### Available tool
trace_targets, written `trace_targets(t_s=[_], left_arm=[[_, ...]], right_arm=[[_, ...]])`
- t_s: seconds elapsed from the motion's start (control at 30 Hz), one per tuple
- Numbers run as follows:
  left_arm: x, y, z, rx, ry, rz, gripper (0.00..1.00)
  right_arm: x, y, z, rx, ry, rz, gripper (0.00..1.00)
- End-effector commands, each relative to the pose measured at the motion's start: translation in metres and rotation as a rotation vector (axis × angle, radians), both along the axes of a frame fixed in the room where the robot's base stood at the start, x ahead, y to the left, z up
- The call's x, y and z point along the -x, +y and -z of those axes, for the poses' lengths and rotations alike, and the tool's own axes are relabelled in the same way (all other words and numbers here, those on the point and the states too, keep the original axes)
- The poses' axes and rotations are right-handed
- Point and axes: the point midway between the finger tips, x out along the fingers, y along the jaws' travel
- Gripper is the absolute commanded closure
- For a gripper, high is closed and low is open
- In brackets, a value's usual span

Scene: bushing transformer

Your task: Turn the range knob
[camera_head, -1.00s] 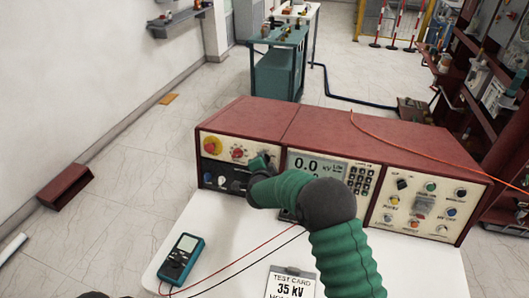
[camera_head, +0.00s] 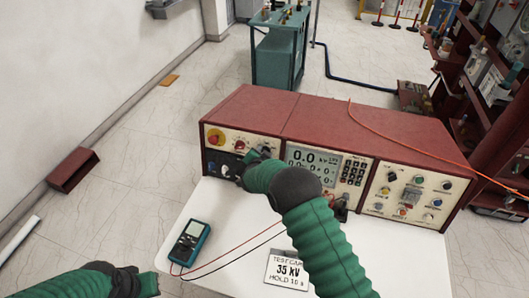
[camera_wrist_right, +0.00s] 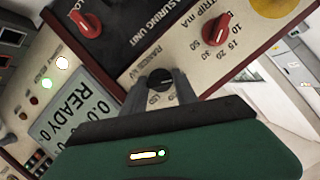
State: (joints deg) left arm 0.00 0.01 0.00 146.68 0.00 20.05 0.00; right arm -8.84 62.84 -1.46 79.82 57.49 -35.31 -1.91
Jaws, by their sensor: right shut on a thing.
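The range knob (camera_wrist_right: 160,79) is a small black knob on the cream panel, beside printed "RANGE kV" lettering, in the right wrist view. My right gripper (camera_wrist_right: 161,88) has its two grey fingers on either side of the knob and is shut on it. In the head view my right gripper (camera_head: 254,158) is at the left module of the red test set (camera_head: 300,115), and my wrist and gripper hide the knob there. My left gripper (camera_head: 145,284) is low at the left, away from the test set; its fingers are too unclear to tell their state.
A red knob (camera_wrist_right: 215,29) with trip markings and another red knob (camera_wrist_right: 88,22) are close by. The display (camera_wrist_right: 68,126) reads READY. A teal multimeter (camera_head: 187,242) with leads and a 35 kV test card (camera_head: 287,270) lie on the white table (camera_head: 235,215).

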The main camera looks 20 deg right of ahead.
Motion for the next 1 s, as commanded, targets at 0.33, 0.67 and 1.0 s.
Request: trace_targets(t_s=[0.33,0.67,1.0], left_arm=[[0.0,0.0,0.001,0.0,0.0,0.0,1.0],[0.0,0.0,0.001,0.0,0.0,0.0,1.0],[0.0,0.0,0.006,0.0,0.0,0.0,1.0]], right_arm=[[0.005,0.005,0.011,-0.008,0.021,-0.007,0.58],[0.003,0.002,0.004,-0.005,0.009,-0.003,0.44],[0.037,0.02,-0.017,-0.004,0.006,-0.005,0.44]])
